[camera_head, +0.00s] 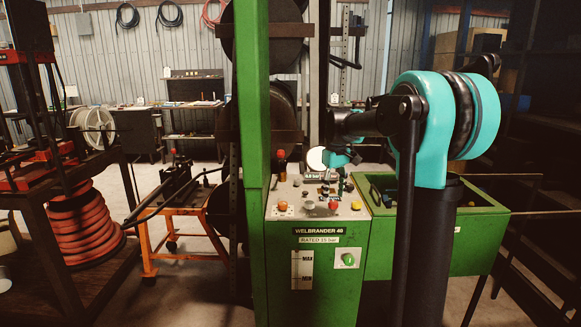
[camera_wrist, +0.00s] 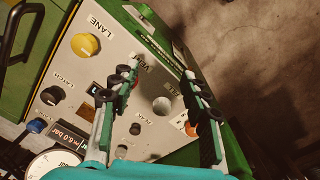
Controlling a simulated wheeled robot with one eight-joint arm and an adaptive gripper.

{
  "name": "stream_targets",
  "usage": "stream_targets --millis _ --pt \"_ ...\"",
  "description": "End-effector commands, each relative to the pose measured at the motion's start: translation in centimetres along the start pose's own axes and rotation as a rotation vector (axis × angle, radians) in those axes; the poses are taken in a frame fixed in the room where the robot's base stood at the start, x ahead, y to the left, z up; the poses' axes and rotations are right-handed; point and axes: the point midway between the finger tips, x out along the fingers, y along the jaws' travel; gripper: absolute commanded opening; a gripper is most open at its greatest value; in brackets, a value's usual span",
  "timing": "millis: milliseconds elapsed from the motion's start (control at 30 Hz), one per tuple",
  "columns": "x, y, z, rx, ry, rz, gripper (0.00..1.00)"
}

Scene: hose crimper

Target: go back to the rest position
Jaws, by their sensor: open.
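My gripper (camera_wrist: 160,82) is open, its two fingers apart over the machine's sloping control panel (camera_wrist: 105,22). Nothing is seen between the fingertips. In the head view my gripper (camera_head: 330,186) hangs low over the panel, small and partly lost among the knobs; I cannot tell whether it touches any. My teal and black arm reaches in from the right. In the wrist view a yellow knob (camera_wrist: 86,45) marked LANE is left of the fingers. A grey round knob (camera_wrist: 161,104) shows between the fingers, and an orange one (camera_wrist: 191,128) is partly hidden by the right finger.
A green post (camera_head: 252,110) rises left of the panel. A green bin (camera_head: 440,243) is at right. An orange cart (camera_head: 180,212) and red hose coil (camera_head: 82,225) stand left. A gauge (camera_wrist: 55,165) is near the gripper.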

Motion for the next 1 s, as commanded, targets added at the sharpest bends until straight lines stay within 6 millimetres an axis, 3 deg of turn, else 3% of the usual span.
stream_targets --millis 267,467,567,800,1000 --pt "2.0 -0.9 2.9 0.064 0.036 0.015 0.46" --pt "4.5 -2.2 6.5 0.141 0.079 0.030 0.46" --pt "6.3 -3.3 9.1 0.194 0.110 0.040 0.46" --pt "13.2 -7.7 18.7 0.380 0.224 0.066 0.46" --pt "18.0 -11.1 25.1 0.507 0.303 0.074 0.46"
